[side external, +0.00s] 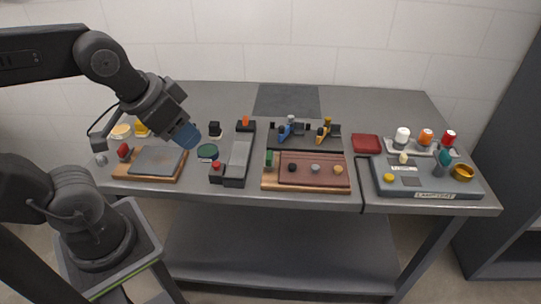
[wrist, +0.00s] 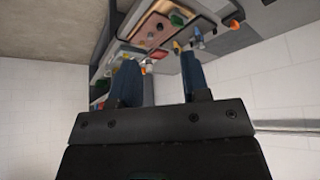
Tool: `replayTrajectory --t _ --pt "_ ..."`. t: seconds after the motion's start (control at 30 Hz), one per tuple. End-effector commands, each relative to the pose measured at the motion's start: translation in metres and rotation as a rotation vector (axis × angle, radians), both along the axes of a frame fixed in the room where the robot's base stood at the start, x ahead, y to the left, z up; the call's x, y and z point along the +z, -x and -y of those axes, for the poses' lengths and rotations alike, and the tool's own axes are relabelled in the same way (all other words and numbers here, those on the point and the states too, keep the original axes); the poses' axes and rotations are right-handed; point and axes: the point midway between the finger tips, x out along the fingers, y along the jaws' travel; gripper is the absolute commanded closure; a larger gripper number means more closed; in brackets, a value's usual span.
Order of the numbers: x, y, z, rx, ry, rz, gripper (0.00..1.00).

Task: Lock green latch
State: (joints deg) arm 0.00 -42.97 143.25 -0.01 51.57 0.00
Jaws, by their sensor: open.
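A small green piece, which looks like the green latch (side external: 269,158), stands at the left end of a wooden board with a reddish-brown plate (side external: 313,170). In the wrist view a green piece (wrist: 178,19) shows on that board, far off near the top. Whether it is locked is too small to tell. My gripper (side external: 187,135) has blue fingers and hangs above the left part of the table, well left of the green piece and apart from it. In the wrist view my gripper (wrist: 160,75) is open, with nothing between its fingers.
Left of the board are a grey sloped block (side external: 239,155), a dark green round piece (side external: 207,151) and a grey plate on wood (side external: 157,161). A grey panel (side external: 430,190) with knobs is right.

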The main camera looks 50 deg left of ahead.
Motion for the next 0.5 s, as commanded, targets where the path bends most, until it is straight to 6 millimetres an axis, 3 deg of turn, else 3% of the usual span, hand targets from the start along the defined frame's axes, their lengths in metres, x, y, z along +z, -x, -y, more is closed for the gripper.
replayTrajectory --t 0.13,0.23,0.5 --pt "0.003 -0.008 -0.001 0.025 0.011 -0.019 0.57" --pt "0.008 -0.026 -0.002 0.085 0.038 -0.064 0.57" --pt "0.005 -0.111 -0.012 0.363 0.13 -0.243 0.57"
